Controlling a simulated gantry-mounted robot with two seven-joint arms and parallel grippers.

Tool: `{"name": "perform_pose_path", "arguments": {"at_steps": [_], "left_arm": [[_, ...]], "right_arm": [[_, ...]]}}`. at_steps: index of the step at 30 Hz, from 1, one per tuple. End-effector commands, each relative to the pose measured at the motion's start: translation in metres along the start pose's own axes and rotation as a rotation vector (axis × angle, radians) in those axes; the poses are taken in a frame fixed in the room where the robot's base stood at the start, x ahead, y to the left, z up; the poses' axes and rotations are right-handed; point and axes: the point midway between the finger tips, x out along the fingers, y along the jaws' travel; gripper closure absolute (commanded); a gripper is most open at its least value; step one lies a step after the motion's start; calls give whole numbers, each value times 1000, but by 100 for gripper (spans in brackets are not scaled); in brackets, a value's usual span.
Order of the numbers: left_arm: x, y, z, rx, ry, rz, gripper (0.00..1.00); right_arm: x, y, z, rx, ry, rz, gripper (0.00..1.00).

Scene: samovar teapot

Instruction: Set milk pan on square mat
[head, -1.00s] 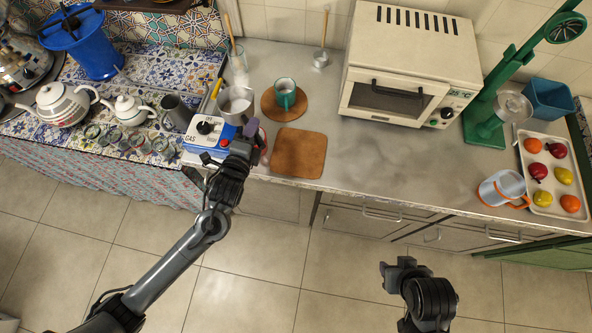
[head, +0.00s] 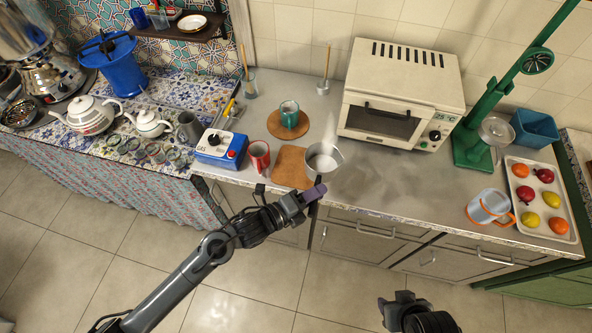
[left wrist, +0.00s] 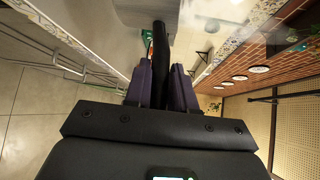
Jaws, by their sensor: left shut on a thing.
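The milk pan (head: 325,160) is a small grey pan with steam above it, in the head view. It overlaps the right edge of the brown square mat (head: 288,168); I cannot tell whether it is held above the counter or touches it. My left gripper (head: 314,191) is shut on the pan's handle, in front of the counter edge. In the left wrist view the black handle (left wrist: 160,60) lies between the purple fingers. My right gripper (head: 392,304) is low in the head view, away from the counter, and its jaws are unclear.
A green mug (head: 289,113) sits on a round mat behind. A toaster oven (head: 400,95) stands behind right.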

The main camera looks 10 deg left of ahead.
Motion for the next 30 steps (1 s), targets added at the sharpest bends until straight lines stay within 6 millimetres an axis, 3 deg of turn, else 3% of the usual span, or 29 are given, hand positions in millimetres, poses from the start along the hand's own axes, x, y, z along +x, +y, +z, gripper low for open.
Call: {"name": "perform_pose_path", "arguments": {"at_steps": [5, 18, 24, 30], "left_arm": [[2, 11, 9, 8, 33, -4, 100], [2, 68, 82, 7, 33, -6, 100], [2, 80, 96, 8, 34, -9, 100], [3, 90, 97, 6, 35, -7, 100]], "right_arm": [[-2, 0, -1, 0, 0, 0, 57], [0, 2, 0, -6, -1, 5, 57], [1, 2, 1, -7, -2, 6, 57], [2, 2, 1, -7, -2, 6, 57]]}}
